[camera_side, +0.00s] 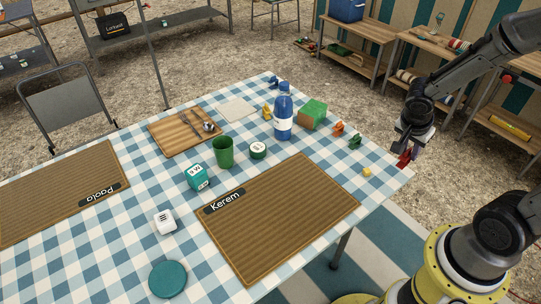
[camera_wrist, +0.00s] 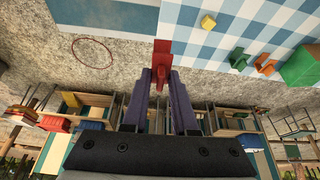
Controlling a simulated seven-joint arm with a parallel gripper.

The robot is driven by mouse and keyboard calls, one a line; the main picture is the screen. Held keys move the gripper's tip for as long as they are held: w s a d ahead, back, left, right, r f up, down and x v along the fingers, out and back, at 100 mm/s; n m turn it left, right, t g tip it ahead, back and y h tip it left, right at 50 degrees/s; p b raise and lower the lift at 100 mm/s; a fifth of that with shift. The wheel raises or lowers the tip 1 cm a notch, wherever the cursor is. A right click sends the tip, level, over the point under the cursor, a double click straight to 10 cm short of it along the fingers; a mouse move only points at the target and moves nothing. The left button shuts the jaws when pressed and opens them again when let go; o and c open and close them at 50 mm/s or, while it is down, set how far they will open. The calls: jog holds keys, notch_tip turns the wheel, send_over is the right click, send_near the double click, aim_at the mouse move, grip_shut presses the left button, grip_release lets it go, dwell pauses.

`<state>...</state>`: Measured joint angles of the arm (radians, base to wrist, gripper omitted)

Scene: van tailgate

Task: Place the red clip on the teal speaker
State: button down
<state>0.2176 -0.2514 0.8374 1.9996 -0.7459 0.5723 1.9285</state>
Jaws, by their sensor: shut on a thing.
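My gripper (camera_side: 408,148) is shut on the red clip (camera_side: 404,160), just off the right edge of the table. In the wrist view the red clip (camera_wrist: 162,58) sticks out between my purple fingertips (camera_wrist: 161,78), and its lower part is between them. A teal block with a pale label (camera_side: 196,178) stands on the checked cloth left of the green cup; it looks like the teal speaker, though its details are too small to be sure. Its top looks bare. A flat teal disc (camera_side: 168,279) lies near the front edge. The speaker is not seen in the wrist view.
The brown Kerem mat (camera_side: 280,222) is bare. A white cube (camera_side: 164,222) stands nearby.

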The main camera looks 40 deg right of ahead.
jog(key=w+a+r+n+t+y, duration=0.2)
jog(key=w+a+r+n, duration=0.2)
jog(key=w+a+n, duration=0.45)
jog(key=w+a+r+n+t+y, duration=0.25)
jog(key=w+a+n, duration=0.3)
jog(key=w, duration=0.55)
jog(key=w+a+r+n+y, duration=0.1)
jog(key=w+a+n, duration=0.2)
jog(key=a, duration=0.4)
jog(key=w+a+r+n, duration=0.1)
jog(key=w+a+n, duration=0.25)
jog(key=a, duration=0.35)
jog(key=a+f+n, duration=0.1)
jog(key=a+f, duration=0.1)
jog(key=a, duration=0.8)
send_over(194, 169)
jog(key=shift+g+y, duration=0.45)
jog(key=f, duration=0.9)
jog(key=shift+s, duration=0.2)
jog(key=shift+w+f, duration=0.1)
jog(key=shift+f, duration=0.1)
jog(key=shift+w+a+f, duration=0.1)
jog(key=shift+f, duration=1.5)
jog(key=shift+f, duration=0.1)
